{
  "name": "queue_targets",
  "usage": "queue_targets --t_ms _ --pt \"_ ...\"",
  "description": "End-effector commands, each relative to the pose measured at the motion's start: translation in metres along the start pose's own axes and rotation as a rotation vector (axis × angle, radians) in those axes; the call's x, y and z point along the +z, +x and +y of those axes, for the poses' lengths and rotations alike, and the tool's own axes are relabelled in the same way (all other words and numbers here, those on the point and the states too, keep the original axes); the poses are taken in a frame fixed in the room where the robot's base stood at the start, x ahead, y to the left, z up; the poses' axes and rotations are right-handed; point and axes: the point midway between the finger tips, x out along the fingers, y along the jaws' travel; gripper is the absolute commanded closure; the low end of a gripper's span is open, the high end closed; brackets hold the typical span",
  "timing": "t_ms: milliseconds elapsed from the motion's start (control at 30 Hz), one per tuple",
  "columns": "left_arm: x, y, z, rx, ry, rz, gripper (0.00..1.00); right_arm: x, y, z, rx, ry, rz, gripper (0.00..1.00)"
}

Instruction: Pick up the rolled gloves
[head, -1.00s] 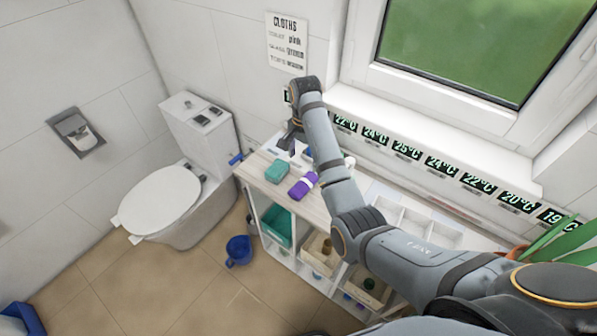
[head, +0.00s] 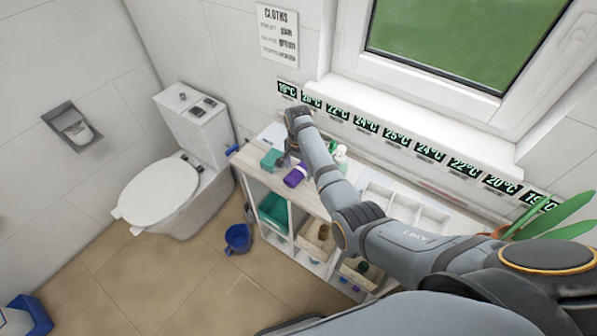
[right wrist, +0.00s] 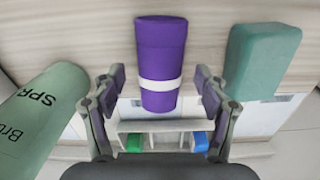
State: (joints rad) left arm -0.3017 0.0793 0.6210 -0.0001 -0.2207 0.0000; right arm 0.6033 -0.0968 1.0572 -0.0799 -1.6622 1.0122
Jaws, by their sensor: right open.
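The rolled gloves look like a purple roll with a white band. In the head view the roll (head: 295,175) lies on the cart top near its left end. In the right wrist view the purple roll (right wrist: 161,60) lies between the fingers, with a gap on each side. My right gripper (right wrist: 160,88) is open around the banded end of the roll and not closed on it. In the head view my right gripper (head: 287,160) is just beside the roll, partly hidden by my arm. My left gripper is not in view.
A teal block (right wrist: 262,62) lies close to the right of the roll in the right wrist view. A green spray bottle (right wrist: 42,115) is at the left there. The cart (head: 250,166) stands below the window. A white divided tray (head: 405,207) is farther right.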

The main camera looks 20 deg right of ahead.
Motion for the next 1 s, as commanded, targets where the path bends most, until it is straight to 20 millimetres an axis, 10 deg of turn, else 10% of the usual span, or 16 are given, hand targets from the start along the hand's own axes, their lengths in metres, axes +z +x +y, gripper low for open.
queue_targets --t_ms 167,600,1000 --pt "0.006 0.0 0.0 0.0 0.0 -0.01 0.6 0.0 0.0 0.0 0.0 0.0 0.0 0.29" --pt "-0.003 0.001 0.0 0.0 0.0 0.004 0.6 0.0 0.0 0.0 0.0 0.0 0.0 0.85" --pt "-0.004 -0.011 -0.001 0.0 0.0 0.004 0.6 -0.002 -0.012 0.0 0.0 -0.001 0.001 0.86"
